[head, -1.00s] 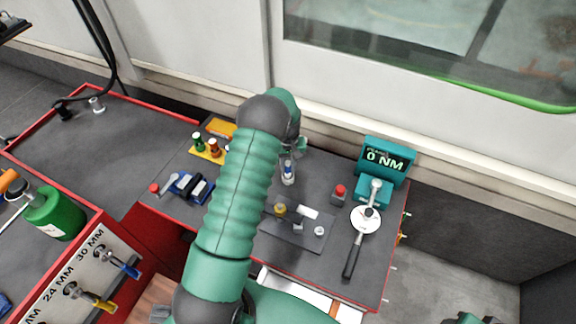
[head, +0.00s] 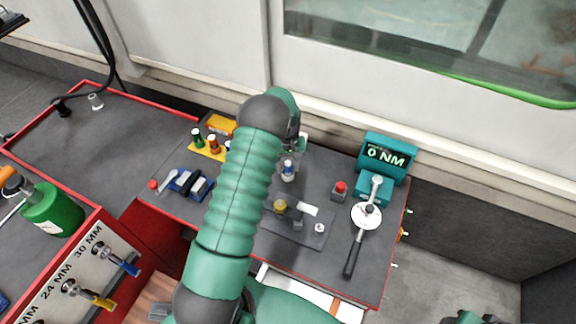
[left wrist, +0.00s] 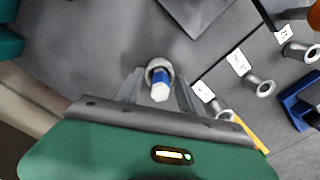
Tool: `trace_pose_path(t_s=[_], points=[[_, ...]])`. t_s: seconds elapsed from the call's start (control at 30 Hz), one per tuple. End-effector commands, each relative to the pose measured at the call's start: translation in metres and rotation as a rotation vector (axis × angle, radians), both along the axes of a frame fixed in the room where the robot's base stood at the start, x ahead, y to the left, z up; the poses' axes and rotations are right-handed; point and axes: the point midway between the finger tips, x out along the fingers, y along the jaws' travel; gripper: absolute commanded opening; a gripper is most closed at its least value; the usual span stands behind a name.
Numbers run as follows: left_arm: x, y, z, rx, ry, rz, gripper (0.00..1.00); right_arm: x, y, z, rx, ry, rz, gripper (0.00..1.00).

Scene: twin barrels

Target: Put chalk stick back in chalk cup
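A short blue stick with a white end, which looks like the chalk stick (left wrist: 160,91), shows in the left wrist view. It overlaps the opening of a round grey cup (left wrist: 160,64); how deep it sits in the cup I cannot tell. In the head view the small cup (head: 288,175) stands on the grey bench with blue and white at its top. My left gripper (left wrist: 158,84) is above it, with its fingers apart on either side of the stick and small gaps showing. In the head view my left forearm hides much of the gripper.
A torque tester (head: 386,157) with a wrench stands to the right, with a red-topped block (head: 339,192) nearby. A dark plate (head: 308,233) with small parts lies in front. Colored bottles stand on a yellow tray (head: 207,153) left of my arm.

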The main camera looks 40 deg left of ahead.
Motion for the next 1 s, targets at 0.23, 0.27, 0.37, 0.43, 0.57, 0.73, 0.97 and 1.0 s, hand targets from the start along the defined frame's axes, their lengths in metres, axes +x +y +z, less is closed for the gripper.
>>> trace_pose_path(t_s=[0.23, 0.27, 0.37, 0.43, 0.57, 0.73, 0.97, 1.0], points=[[0.0, 0.0, 0.0, 0.0, 0.0, 0.0, 0.45, 0.0, 0.0, 0.0, 0.0, 0.0, 0.0, 0.55], [0.0, 0.0, 0.001, 0.0, 0.0, 0.0, 0.45, 0.0, 0.0, 0.0, 0.0, 0.0, 0.0, 0.55], [0.001, 0.0, 0.01, 0.002, -0.003, 0.0, 0.45, 0.0, 0.0, -0.001, 0.0, 0.0, 0.0, 0.55], [0.001, 0.0, 0.023, 0.002, -0.004, 0.0, 0.45, 0.0, 0.0, -0.001, 0.0, 0.0, 0.0, 0.55], [0.002, 0.001, 0.059, 0.002, -0.005, 0.0, 0.45, 0.0, 0.0, -0.003, 0.0, 0.0, 0.0, 0.55], [0.002, 0.001, 0.11, 0.002, -0.004, 0.001, 0.45, 0.0, 0.0, -0.004, 0.0, 0.0, 0.0, 0.55], [0.002, 0.002, 0.157, 0.001, -0.001, 0.0, 0.45, 0.0, 0.0, -0.004, 0.0, 0.0, 0.0, 0.55], [0.002, 0.002, 0.161, 0.0, 0.0, 0.0, 0.45, 0.0, 0.0, -0.004, 0.0, 0.0, 0.0, 0.55]])
